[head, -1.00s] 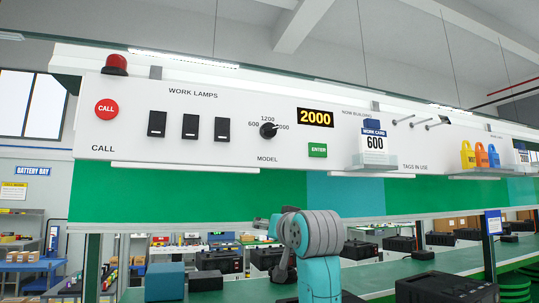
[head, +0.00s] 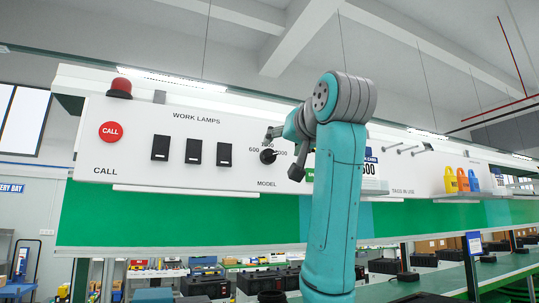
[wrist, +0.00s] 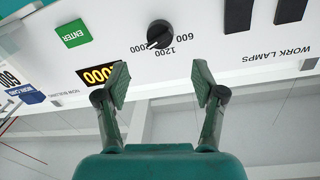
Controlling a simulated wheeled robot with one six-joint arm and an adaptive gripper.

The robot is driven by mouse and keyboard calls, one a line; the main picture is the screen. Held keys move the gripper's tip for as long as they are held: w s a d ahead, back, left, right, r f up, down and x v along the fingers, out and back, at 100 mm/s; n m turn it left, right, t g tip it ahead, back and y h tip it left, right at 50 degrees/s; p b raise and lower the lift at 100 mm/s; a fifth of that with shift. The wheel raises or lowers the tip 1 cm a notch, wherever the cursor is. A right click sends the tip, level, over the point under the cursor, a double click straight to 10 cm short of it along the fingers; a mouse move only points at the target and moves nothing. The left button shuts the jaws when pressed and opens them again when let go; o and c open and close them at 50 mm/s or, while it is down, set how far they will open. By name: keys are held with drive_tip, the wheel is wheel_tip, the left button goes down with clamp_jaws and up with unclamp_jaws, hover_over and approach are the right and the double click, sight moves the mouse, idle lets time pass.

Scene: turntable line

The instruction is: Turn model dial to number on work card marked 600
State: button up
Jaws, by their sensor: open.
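The black model dial (head: 268,156) sits on the white panel, with 600, 1200 and 2000 marked around it. In the wrist view the dial (wrist: 160,34) appears upside down, its white pointer toward 2000. My gripper (head: 284,151) is beside the dial, and in the wrist view its open, empty fingers (wrist: 160,84) are apart from it. The yellow-on-black display (wrist: 101,76) shows part of 2000, the rest hidden by a finger. The work card (head: 372,172) marked 600 is partly behind my arm; its edge also shows in the wrist view (wrist: 10,80).
The green ENTER button (wrist: 72,33) is near the dial. Black lamp switches (head: 192,150) and the red CALL button (head: 111,131) are to the left. Coloured tags (head: 462,180) hang to the right. A green bench (head: 440,280) lies below.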

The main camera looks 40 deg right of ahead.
sight(271, 154)
drive_tip(key=x, duration=0.9)
drive_tip(key=c, duration=1.1)
